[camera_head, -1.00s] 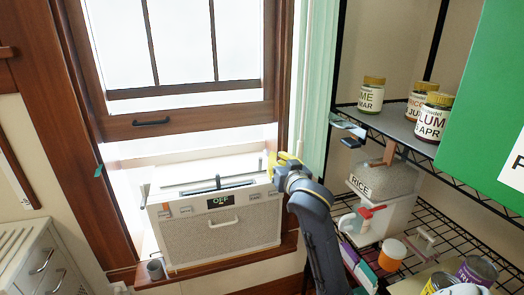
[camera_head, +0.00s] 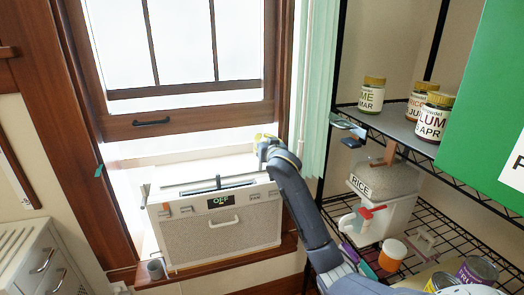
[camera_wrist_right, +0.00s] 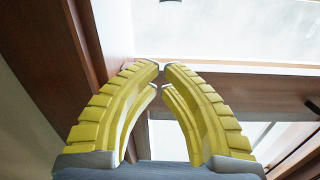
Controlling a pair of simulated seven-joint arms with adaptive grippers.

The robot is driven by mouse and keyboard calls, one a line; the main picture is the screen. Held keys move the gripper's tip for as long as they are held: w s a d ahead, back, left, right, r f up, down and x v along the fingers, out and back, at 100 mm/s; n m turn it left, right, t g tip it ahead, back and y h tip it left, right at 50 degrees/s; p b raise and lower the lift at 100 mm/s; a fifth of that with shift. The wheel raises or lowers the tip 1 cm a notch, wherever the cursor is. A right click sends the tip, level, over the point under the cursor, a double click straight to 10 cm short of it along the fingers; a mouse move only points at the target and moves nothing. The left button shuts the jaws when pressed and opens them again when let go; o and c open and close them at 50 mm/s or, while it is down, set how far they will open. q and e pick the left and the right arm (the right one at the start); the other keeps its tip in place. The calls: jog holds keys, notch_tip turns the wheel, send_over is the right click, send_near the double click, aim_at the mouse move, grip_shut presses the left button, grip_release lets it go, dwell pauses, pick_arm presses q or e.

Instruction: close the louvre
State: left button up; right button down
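A white and grey window unit (camera_head: 250,233) sits on the sill under the raised sash, its display reading OFF. A long dark slot with a thin bar, which looks like the louvre (camera_head: 217,186), runs along its top; I cannot tell how far open it stands. My right gripper (camera_head: 262,142) is above the unit's back right corner, by the window frame. In the right wrist view its yellow fingers (camera_wrist_right: 162,67) are brought together at the tips with nothing between them. The unit and louvre are not clearly seen in that view. My left gripper is out of view.
The window sash (camera_head: 190,115) hangs above the unit, with a green curtain (camera_head: 318,95) to the right. A wire shelf (camera_head: 440,225) holds jars, a rice bin (camera_head: 380,183) and an orange-brown tub (camera_head: 392,256). A drawer cabinet (camera_head: 35,255) stands at the left.

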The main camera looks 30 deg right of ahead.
jog(key=shift+a+f, duration=0.2)
jog(key=shift+f, duration=1.45)
jog(key=shift+s+f, duration=0.15)
jog(key=shift+f, duration=0.1)
jog(key=shift+s+a+f, duration=0.25)
jog(key=shift+s+f, duration=0.25)
jog(key=shift+f, duration=0.25)
jog(key=shift+r, duration=0.15)
